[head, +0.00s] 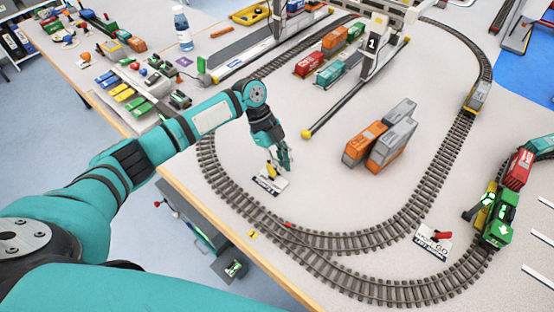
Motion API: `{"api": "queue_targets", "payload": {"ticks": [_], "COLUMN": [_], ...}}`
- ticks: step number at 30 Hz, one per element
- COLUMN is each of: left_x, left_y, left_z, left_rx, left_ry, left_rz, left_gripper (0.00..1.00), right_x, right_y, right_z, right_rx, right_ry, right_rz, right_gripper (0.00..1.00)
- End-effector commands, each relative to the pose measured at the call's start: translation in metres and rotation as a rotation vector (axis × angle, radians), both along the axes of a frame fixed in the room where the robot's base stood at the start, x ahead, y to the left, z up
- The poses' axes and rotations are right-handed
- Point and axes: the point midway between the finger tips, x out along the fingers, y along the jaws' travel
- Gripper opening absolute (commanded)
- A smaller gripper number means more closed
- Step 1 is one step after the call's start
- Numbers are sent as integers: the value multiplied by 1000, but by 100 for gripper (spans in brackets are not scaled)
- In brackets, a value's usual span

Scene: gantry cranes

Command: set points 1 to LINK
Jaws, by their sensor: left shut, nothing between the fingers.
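A white plate (262,190) with dark lettering lies on the table inside the track loop, and a yellow lever (271,171) stands on it. The lettering is too small and partly covered to read with certainty. My left gripper (283,167) points down just to the right of the yellow lever, shut and empty. I cannot tell whether it touches the lever. A yellow tag marked 1 (253,234) lies outside the track near the front table edge. A small red marker (289,225) sits at the track junction (300,240). My right gripper is not in view.
A second plate (433,241) with a red lever, marked GO, lies near the green locomotive (497,222). Orange and grey containers (378,140) stand inside the loop. A gantry crane (372,50) marked 1 stands behind.

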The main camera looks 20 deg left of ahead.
Motion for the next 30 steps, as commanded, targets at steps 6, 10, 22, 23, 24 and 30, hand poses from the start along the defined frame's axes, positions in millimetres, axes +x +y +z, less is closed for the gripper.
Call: {"api": "queue_targets", "payload": {"ticks": [6,10,22,23,24,30], "left_x": [1,8,19,19,19,19], "left_y": [-8,11,45,46,46,46], "left_z": [23,42,79,79,80,80], "left_rx": [0,1,-1,-1,-1,-1], "left_ry": [-5,-4,1,1,1,1], "left_rz": [8,6,4,4,4,4], "left_gripper": [0,0,0,0,0,0], "right_x": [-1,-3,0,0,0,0], "right_y": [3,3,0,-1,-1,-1], "right_z": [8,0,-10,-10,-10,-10], "right_rx": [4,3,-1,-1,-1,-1], "right_ry": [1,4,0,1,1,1], "right_rz": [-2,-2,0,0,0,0], "right_gripper": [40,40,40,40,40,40]}}
